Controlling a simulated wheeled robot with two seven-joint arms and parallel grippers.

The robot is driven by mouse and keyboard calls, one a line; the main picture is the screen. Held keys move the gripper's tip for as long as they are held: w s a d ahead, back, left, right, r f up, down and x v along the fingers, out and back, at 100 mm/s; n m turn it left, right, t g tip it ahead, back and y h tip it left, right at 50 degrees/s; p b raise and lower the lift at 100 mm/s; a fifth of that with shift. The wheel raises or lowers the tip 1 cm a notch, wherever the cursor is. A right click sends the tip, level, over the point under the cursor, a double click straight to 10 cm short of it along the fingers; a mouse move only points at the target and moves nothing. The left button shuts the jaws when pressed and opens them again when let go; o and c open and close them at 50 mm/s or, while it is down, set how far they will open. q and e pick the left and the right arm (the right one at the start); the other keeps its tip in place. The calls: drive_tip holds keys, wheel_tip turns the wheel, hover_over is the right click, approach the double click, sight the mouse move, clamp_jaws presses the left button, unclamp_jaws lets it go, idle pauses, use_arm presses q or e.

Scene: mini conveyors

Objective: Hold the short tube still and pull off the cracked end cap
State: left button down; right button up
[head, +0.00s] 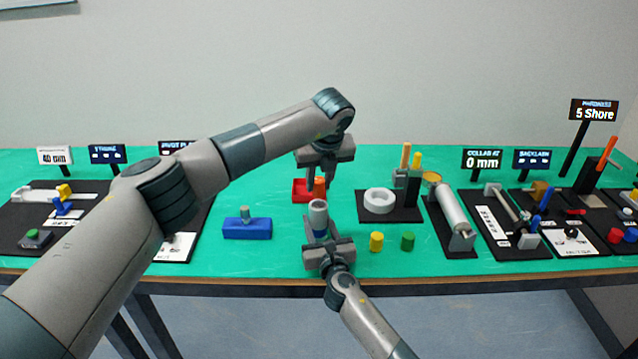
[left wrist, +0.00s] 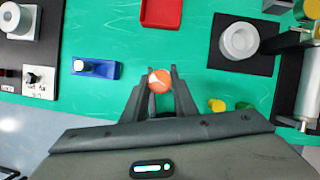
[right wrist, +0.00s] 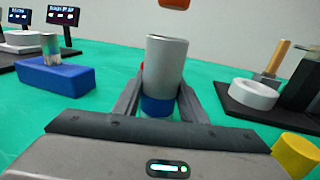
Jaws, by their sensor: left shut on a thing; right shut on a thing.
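The short tube (head: 318,209) is grey with a blue lower part and stands upright. My right gripper (head: 320,238) is shut on it low down, and the tube (right wrist: 166,65) also shows between its fingers in the right wrist view. The orange end cap (head: 319,187), with a pale crack line across its top in the left wrist view (left wrist: 160,80), is between the fingers of my left gripper (head: 322,180), which is shut on it from above. In the right wrist view the cap (right wrist: 175,3) is clear of the tube, with a gap between them.
A red tray (head: 299,197) lies behind the cap. A blue block (head: 247,231) with a grey peg stands left of the tube. A yellow cap (head: 376,242) and a green cap (head: 407,241) stand to the right. A white ring (head: 379,201) lies on a black board beyond them.

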drive_tip(key=shift+s+f, duration=0.15)
drive_tip(key=shift+f, duration=0.35)
drive_tip(key=o, duration=1.4)
drive_tip(key=shift+c, duration=0.2)
drive_tip(key=shift+r, duration=0.1)
drive_tip(key=shift+r, duration=0.1)
use_arm(q)
drive_tip(key=shift+w+f, duration=0.1)
use_arm(e)
drive_tip(key=shift+s+d, duration=0.15)
drive_tip(key=shift+s, duration=0.25)
drive_tip(key=v, duration=1.1)
